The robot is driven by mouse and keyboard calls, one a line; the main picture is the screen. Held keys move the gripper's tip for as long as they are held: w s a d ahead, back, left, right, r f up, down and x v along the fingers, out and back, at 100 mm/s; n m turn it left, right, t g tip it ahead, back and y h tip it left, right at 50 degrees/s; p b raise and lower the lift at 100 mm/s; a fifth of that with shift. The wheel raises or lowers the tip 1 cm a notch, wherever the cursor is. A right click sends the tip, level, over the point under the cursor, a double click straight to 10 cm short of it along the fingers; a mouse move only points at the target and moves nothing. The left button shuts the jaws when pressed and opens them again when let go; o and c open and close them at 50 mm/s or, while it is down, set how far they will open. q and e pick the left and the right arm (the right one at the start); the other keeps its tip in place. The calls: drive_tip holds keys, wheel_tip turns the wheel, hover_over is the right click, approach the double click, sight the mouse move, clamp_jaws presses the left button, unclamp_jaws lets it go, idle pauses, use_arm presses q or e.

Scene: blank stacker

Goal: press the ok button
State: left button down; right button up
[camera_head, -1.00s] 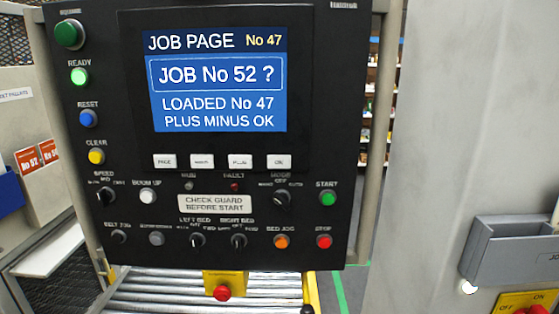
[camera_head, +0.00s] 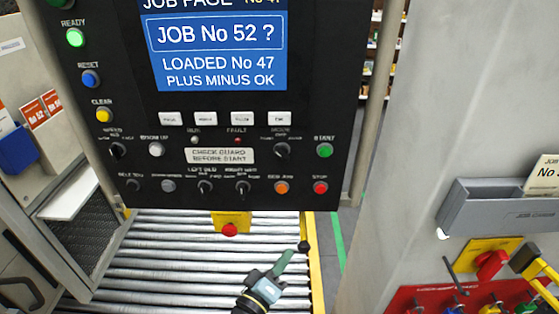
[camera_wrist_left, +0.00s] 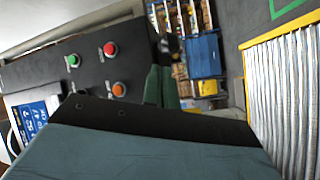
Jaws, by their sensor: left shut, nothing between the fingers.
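The ok button is the rightmost white key (camera_head: 280,118) in the row under the screen (camera_head: 222,45); its small label is blurred. The screen reads "JOB No 52 ?", "LOADED No 47" and "PLUS MINUS OK". My left gripper (camera_head: 286,258) is below the panel, over the rollers, well apart from the key. Its fingers are together and empty. In the left wrist view, the gripper's fingers (camera_wrist_left: 160,86) point toward the panel's lower corner, where red, green and orange buttons show. The ok key cannot be made out there. My right gripper is not in view.
The black panel (camera_head: 130,85) carries several other buttons and knobs. A red emergency button (camera_head: 229,229) hangs below it. The roller bed (camera_head: 170,265) lies beneath, with a yellow rail (camera_head: 313,262) at right. A grey card holder (camera_head: 470,212) is on the right wall.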

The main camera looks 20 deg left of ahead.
use_arm(q)
wheel_tip(320, 180, up, 19)
drive_tip(key=n+t+p, duration=0.2)
drive_tip(key=n+t, duration=0.3)
drive_tip(key=n+t+y+p, duration=0.1)
drive_tip(key=n+t+y, duration=0.15)
drive_tip(key=n, duration=0.25)
approach(280, 119)
drive_tip(key=s+d+r, duration=0.4)
drive_tip(key=s+r, duration=0.1)
drive_tip(key=shift+a+r+h, duration=0.1)
drive_tip(key=shift+a+h, duration=0.05)
drive_tip(key=shift+h, duration=0.3)
drive_tip(key=shift+w+a+b, duration=0.3)
drive_tip(key=shift+w+a, duration=0.1)
drive_tip(key=shift+w, duration=1)
drive_tip(key=shift+w+a+b, duration=0.25)
drive_tip(key=shift+w+a, duration=0.2)
drive_tip(key=shift+w, duration=1)
drive_tip(key=shift+w+a+b, duration=0.3)
drive_tip(key=shift+w+a, duration=0.1)
drive_tip(key=shift+w, duration=1)
drive_tip(key=shift+w, duration=0.1)
drive_tip(key=shift+w+a, duration=0.1)
drive_tip(key=shift+w, duration=0.2)
